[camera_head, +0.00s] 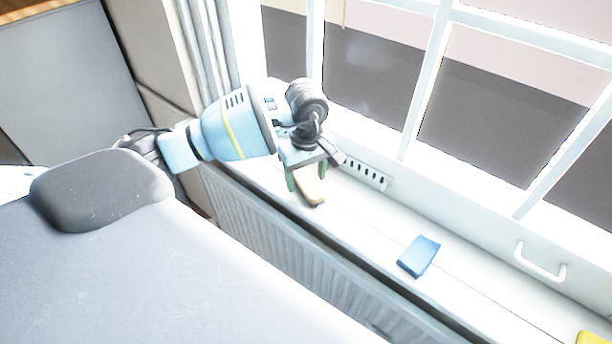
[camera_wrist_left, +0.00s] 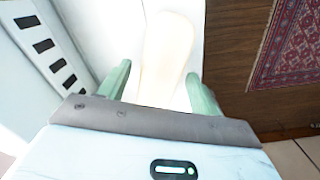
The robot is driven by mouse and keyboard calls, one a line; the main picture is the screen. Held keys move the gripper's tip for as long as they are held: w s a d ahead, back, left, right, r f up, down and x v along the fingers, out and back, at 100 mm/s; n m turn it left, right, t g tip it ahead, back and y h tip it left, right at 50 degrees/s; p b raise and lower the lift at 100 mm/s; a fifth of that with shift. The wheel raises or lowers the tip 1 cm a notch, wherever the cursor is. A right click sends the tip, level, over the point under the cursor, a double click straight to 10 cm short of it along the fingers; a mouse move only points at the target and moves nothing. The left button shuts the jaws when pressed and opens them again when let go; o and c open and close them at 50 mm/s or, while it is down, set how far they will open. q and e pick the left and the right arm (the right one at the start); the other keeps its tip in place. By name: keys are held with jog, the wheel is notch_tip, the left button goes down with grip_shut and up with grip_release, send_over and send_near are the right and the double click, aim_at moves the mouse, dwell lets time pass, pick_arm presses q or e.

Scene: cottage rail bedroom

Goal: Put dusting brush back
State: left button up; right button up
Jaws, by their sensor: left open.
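A pale wooden piece, likely the dusting brush (camera_head: 311,190), lies on the white windowsill (camera_head: 352,208), partly hidden under my left gripper in the head view. My left gripper (camera_head: 306,174) is open just above it, with its green fingers pointing down. In the left wrist view, the pale rounded piece (camera_wrist_left: 168,58) lies between the two spread fingers of the gripper (camera_wrist_left: 157,76), with a gap on each side. Its near end is hidden by the gripper body, and no bristles show. My right gripper is in neither view.
A blue block-like item (camera_head: 419,256) lies farther right on the sill. A yellow item (camera_head: 596,338) shows at the bottom right corner. The window with its white handle (camera_head: 540,262) rises behind the sill. A ribbed radiator (camera_head: 290,245) is below. The sill between brush and blue item is clear.

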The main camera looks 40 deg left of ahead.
aim_at(307, 178)
pick_arm(q)
notch_tip(307, 178, up, 12)
dwell(0.4)
jog(key=shift+f, duration=0.15)
dwell(0.3)
